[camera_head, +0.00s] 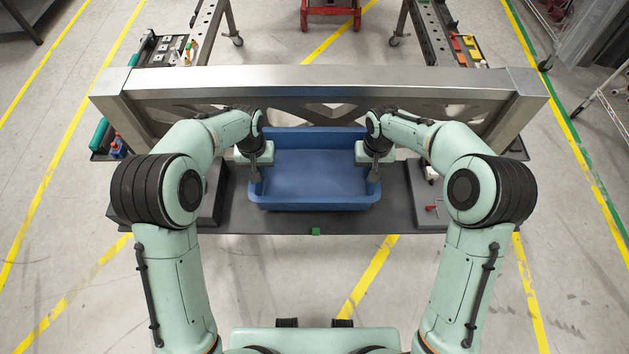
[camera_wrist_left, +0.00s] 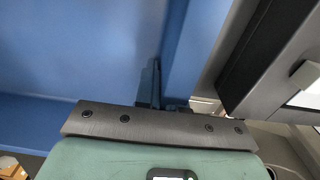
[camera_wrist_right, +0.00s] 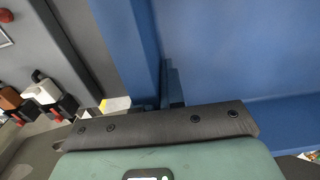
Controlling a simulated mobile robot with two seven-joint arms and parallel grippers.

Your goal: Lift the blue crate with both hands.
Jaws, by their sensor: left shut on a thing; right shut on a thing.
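The blue crate (camera_head: 315,170) is an open, empty bin between my two arms in the head view. My left gripper (camera_head: 259,174) is shut on the crate's left side wall. My right gripper (camera_head: 376,172) is shut on its right side wall. In the left wrist view the crate (camera_wrist_left: 70,50) fills the left and middle, with the wall running down to the jaws. In the right wrist view the crate (camera_wrist_right: 230,50) fills the right side, and its wall meets the jaws. The fingertips are partly hidden in both wrist views. The crate looks level.
A dark grey shelf (camera_head: 290,222) lies under the crate. A metal crossbeam (camera_head: 320,80) of the fixture stands just behind and above it. Grey blocks flank the crate left and right. Small tools and bottles (camera_head: 118,147) sit at the left edge. The floor in front is clear.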

